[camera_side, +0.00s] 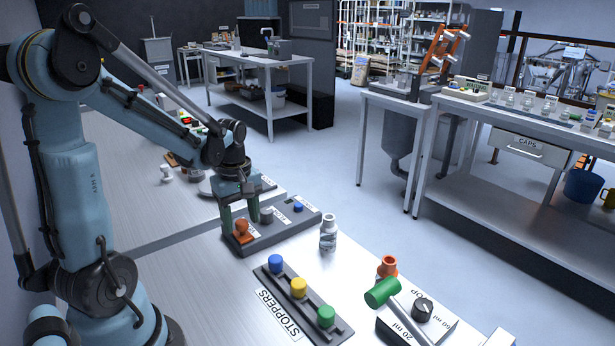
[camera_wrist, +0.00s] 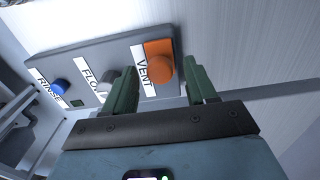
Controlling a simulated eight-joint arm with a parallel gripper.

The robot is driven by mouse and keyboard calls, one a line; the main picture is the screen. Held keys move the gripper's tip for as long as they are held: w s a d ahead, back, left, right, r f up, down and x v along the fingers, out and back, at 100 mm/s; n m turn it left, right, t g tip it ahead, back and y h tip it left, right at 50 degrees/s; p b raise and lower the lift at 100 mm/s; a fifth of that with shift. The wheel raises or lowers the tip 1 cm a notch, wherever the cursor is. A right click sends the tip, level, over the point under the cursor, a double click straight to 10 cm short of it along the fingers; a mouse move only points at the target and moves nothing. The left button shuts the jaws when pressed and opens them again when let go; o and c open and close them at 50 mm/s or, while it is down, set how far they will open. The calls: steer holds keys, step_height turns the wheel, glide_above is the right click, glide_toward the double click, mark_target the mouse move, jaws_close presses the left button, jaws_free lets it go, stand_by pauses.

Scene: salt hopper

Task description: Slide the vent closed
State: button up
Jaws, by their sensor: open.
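The vent is an orange knob (camera_side: 242,231) at the left end of a grey panel (camera_side: 280,233) on the near bench. In the wrist view the orange knob (camera_wrist: 159,62) sits beside a white VENT label (camera_wrist: 143,73). My gripper (camera_side: 240,215) points down over this end of the panel. In the wrist view its green fingers (camera_wrist: 161,76) are apart, one on each side of the knob, with visible gaps. It holds nothing. I cannot tell exactly how low the fingertips reach beside the knob.
The panel also carries a grey FLOW knob (camera_wrist: 92,88) and a blue RINSE knob (camera_wrist: 60,86). A small bottle (camera_side: 328,233) stands to the panel's right. A STOPPERS rack (camera_side: 338,333) with blue, yellow and green stoppers lies in front. A white box with a dial (camera_side: 424,309) is further right.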

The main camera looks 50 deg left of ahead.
steer(key=shift+c, duration=0.5)
jaws_close()
steer(key=shift+a, duration=2.8)
steer(key=shift+o, duration=0.5)
jaws_free()
steer(key=shift+d+r, duration=0.1)
step_height(320, 180, up, 12)
